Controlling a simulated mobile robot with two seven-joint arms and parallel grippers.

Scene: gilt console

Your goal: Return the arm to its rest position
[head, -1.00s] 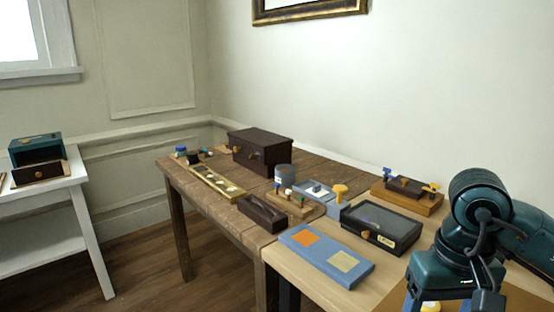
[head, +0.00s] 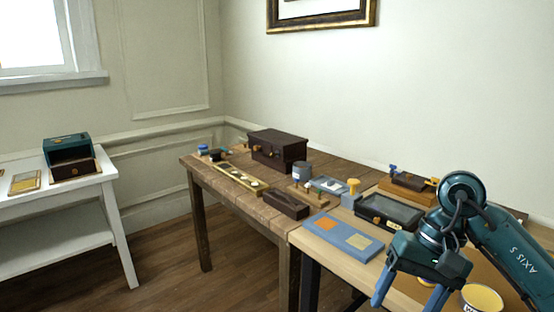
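My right arm comes in from the right, dark teal with "AXIS 5" on a link. Its gripper (head: 408,296) points down at the lower right, over the front part of the light wood table (head: 322,254). Its two blue fingers stand well apart, and nothing shows between them. The lower end of the right finger is cut off by the picture's edge. My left gripper is not in view.
A cup with yellow contents (head: 483,299) stands right of the gripper. A blue-grey board (head: 333,227), a dark glass-topped case (head: 390,214) and a wooden stand (head: 428,197) lie nearby. A dark chest (head: 277,150) sits farther back. A white side table (head: 60,213) stands left.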

